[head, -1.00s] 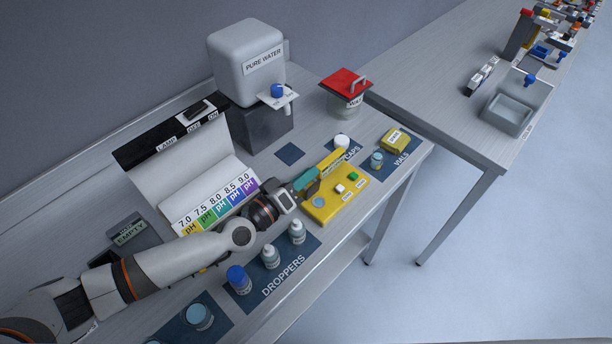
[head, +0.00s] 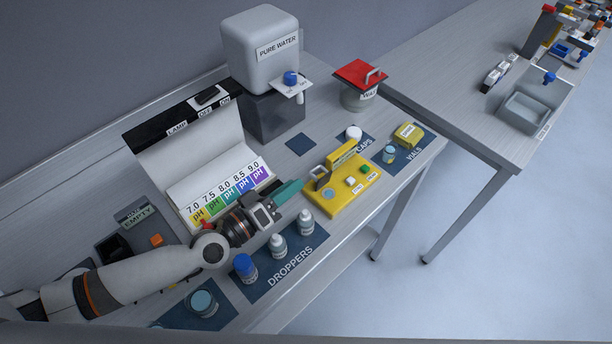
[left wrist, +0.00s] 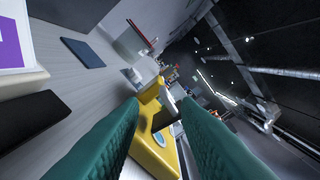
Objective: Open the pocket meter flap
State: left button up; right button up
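The yellow pocket meter (head: 345,202) lies on the bench, with a white button, a green button and a pale round spot on its top. A labelled yellow plate (head: 341,154) stands along its back edge. A dark grey upright piece (head: 322,180), perhaps the flap, stands at its left end; I cannot tell for sure. My left gripper (head: 290,192) is just left of the meter, apart from that piece. In the left wrist view its teal fingers (left wrist: 160,140) are spread with nothing held, and the meter (left wrist: 153,157) shows beyond them. My right gripper is out of view.
Several dropper bottles (head: 278,246) stand close in front of my left gripper. The pH chart (head: 228,188) is behind it. A white cap (head: 354,133), a vial (head: 389,154) and a yellow box (head: 408,135) are right of the meter. A red-lidded waste container (head: 360,86) stands behind.

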pick_arm(q)
jog(key=v, duration=0.3)
jog(key=shift+s+a+f+b, duration=0.1)
jog(key=shift+s+a+b, duration=0.15)
jog(key=shift+b, duration=0.15)
jog(key=shift+s+a, duration=0.2)
